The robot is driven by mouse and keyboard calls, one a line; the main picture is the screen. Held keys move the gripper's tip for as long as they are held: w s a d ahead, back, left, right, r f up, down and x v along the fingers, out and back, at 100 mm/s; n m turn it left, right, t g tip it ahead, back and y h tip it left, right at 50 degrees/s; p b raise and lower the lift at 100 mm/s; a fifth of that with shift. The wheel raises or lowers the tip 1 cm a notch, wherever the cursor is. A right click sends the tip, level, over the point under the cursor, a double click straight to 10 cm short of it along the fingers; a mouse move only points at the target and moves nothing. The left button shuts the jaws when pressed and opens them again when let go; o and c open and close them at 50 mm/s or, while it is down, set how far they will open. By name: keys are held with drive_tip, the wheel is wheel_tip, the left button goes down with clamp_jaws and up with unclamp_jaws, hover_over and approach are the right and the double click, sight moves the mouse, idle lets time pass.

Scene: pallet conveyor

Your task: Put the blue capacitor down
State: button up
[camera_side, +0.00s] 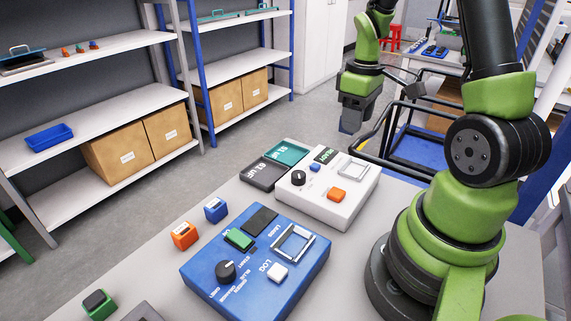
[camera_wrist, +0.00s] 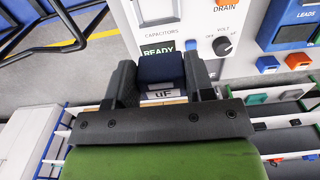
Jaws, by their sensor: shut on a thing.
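The blue capacitor (camera_wrist: 161,68) is a dark blue block with a white label reading uF. In the wrist view it sits between the two fingers of my gripper (camera_wrist: 160,78), which is shut on it. In the side view my gripper (camera_side: 356,108) is up in the air beyond the white tester (camera_side: 333,205), clear of the table. The capacitor shows there only as a dark bluish block (camera_side: 350,121) at the gripper's lower end. The tester's READY display (camera_wrist: 158,48) appears just past the capacitor in the wrist view.
A teal tray (camera_side: 288,152) and a dark grey tray (camera_side: 263,174), both marked uF, lie beside the tester. A blue meter box (camera_side: 300,275) stands nearer. Small blue (camera_side: 215,210) and orange (camera_side: 184,235) blocks lie left of it. A dark-railed cart (camera_side: 415,148) stands behind.

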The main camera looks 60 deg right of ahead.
drive_tip(key=w+a+f, duration=0.1)
drive_tip(key=w+a, duration=0.2)
drive_tip(key=w, duration=0.4)
hover_over(275, 179)
wheel_tip(275, 179, down, 2)
wheel_tip(275, 179, down, 6)
drive_tip(key=shift+a+r, duration=0.1)
drive_tip(key=shift+r, duration=0.05)
drive_tip(key=shift+f, duration=2.25)
drive_tip(key=shift+f, duration=0.15)
drive_tip(key=o, duration=0.9)
drive_tip(key=shift+o, duration=0.2)
